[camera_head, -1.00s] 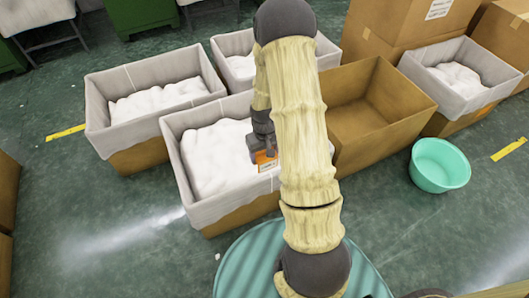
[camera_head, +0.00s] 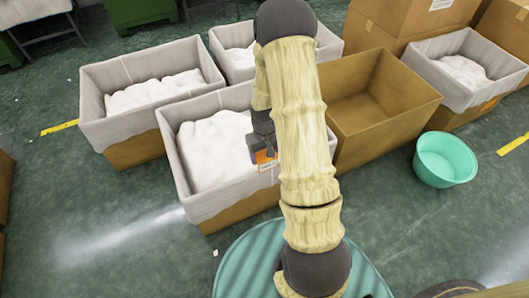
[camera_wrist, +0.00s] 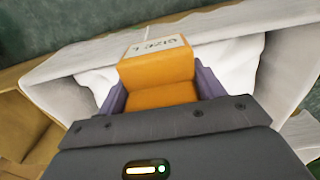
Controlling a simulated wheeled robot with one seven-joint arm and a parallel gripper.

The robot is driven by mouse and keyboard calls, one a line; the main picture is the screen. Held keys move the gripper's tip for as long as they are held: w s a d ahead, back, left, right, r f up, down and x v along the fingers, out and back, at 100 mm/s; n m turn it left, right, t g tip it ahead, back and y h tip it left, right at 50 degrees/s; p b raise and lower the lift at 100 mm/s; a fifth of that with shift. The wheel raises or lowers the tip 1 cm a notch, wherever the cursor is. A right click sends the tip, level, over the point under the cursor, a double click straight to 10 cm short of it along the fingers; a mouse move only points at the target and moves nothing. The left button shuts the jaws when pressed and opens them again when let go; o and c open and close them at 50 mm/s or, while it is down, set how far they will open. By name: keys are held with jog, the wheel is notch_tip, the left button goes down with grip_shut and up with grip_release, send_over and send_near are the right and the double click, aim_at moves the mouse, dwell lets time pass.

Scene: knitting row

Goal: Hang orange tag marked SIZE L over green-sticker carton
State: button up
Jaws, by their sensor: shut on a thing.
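The orange tag (camera_head: 266,159) has a white label; in the wrist view the tag (camera_wrist: 158,80) reads "SIZE L", upside down. My gripper (camera_head: 260,152) is shut on it, with a purple finger on either side in the wrist view. The tag is above the front lined carton (camera_head: 235,203), near its front rim, partly behind my arm. I cannot tell whether it touches the rim. In the wrist view the liner (camera_wrist: 215,30) and white filling lie beyond and below it.
Other lined cartons stand at left (camera_head: 140,150), behind (camera_head: 222,62) and at right (camera_head: 452,112); the right one has a small orange patch. An empty brown carton (camera_head: 385,135) is beside the front one. A mint basin (camera_head: 445,160) stands on the floor.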

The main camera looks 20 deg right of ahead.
jog(key=shift+s+f+b, duration=0.2)
jog(key=shift+f+b, duration=2.95)
jog(key=shift+f, duration=0.65)
jog(key=o, duration=1)
jog(key=shift+d, duration=0.1)
jog(key=shift+a, duration=0.2)
jog(key=shift+s+a, duration=0.1)
jog(key=shift+a, duration=0.05)
jog(key=shift+r+p, duration=0.4)
jog(key=shift+r, duration=0.25)
jog(key=r+p, duration=0.2)
jog(key=r, duration=0.4)
jog(key=r+p, duration=0.3)
jog(key=r, duration=0.3)
jog(key=r+p, duration=0.3)
jog(key=r, duration=0.3)
jog(key=shift+d+r, duration=0.15)
jog(key=shift+d, duration=0.2)
